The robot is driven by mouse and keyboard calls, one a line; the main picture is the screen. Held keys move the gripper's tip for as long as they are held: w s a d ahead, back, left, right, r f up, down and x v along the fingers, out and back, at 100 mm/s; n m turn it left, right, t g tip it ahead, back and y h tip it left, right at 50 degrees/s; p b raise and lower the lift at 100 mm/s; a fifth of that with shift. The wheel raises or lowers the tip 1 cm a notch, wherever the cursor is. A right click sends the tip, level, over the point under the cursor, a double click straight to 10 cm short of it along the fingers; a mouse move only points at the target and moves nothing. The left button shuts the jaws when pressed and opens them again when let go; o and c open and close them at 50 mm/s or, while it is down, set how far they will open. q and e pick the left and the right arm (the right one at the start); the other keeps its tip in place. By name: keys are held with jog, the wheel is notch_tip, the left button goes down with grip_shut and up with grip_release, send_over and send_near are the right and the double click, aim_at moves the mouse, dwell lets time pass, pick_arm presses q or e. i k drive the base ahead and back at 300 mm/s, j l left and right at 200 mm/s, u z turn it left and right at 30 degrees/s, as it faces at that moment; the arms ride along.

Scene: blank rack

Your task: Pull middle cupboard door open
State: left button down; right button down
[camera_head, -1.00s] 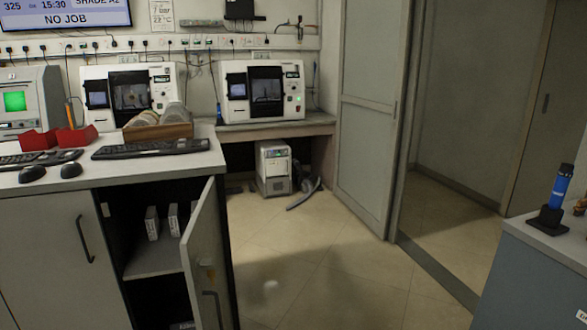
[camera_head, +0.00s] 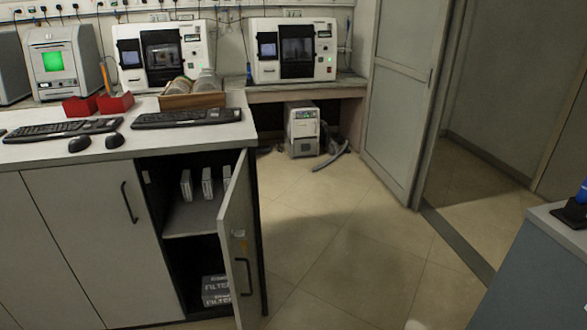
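The middle cupboard door (camera_head: 85,225) is a flat grey panel under the counter at the left. It is shut, with a dark vertical handle (camera_head: 129,203) near its upper right edge. The door to its right (camera_head: 238,225) stands open toward me, with its own dark handle (camera_head: 243,277) low on it. Behind it the compartment shows a shelf (camera_head: 190,219) with white boxes and filter boxes (camera_head: 216,290) below. Another shut grey panel (camera_head: 30,265) is at the far left. Neither gripper is in view.
A blue-grey cabinet (camera_head: 530,280) is at the lower right. The tiled floor (camera_head: 350,250) between is clear. A pale shape (camera_head: 416,325) at the bottom edge is unclear.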

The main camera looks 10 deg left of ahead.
aim_at(98, 214)
jog(key=u, duration=1.45)
